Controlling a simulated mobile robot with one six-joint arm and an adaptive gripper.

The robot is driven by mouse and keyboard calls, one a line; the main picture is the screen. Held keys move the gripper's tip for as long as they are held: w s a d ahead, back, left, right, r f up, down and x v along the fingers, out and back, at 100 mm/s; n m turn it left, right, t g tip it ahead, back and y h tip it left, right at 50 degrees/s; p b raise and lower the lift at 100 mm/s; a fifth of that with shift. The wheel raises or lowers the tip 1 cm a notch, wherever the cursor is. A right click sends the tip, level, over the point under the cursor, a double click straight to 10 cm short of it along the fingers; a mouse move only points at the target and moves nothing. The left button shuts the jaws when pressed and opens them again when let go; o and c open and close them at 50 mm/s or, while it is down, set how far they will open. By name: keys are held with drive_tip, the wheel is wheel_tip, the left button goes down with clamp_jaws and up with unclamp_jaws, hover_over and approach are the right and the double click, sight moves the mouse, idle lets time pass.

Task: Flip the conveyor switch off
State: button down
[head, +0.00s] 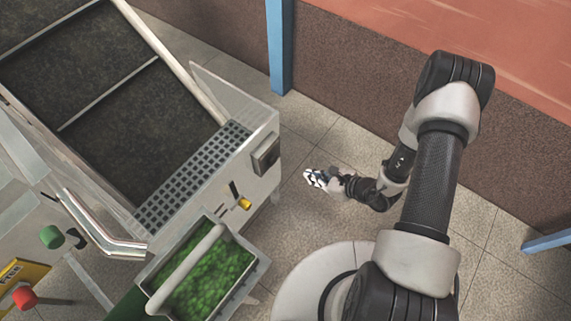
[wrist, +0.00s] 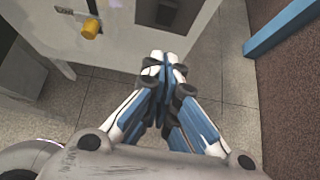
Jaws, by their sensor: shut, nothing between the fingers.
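The grey machine's near side panel (head: 250,181) carries a small lever with a yellow knob (head: 244,203) and a dark framed rectangular fitting (head: 265,154) above it to the right. I cannot tell for sure which of these is the conveyor switch. The yellow knob also shows in the wrist view (wrist: 91,28), left of my fingers.
A bin of green material (head: 262,265) hangs at the machine's lower end. A green knob (head: 52,237) and a red knob (head: 24,297) are at left. A blue post (head: 280,45) and brown wall stand behind. Tiled floor right of the machine is clear.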

drive_tip(key=shift+a, duration=0.15)
drive_tip(key=b, duration=0.4)
approach(274, 163)
drive_tip(key=shift+f+x, duration=0.2)
drive_tip(key=shift+x, duration=2.2)
drive_tip(key=shift+s, duration=0.1)
drive_tip(key=shift+w+a+r+g+h+p, duration=0.3)
drive_tip(key=shift+w+r+g+h+p, duration=0.15)
drive_tip(key=shift+p, duration=0.2)
drive_tip(key=shift+s+f, duration=0.15)
drive_tip(key=shift+s, duration=0.05)
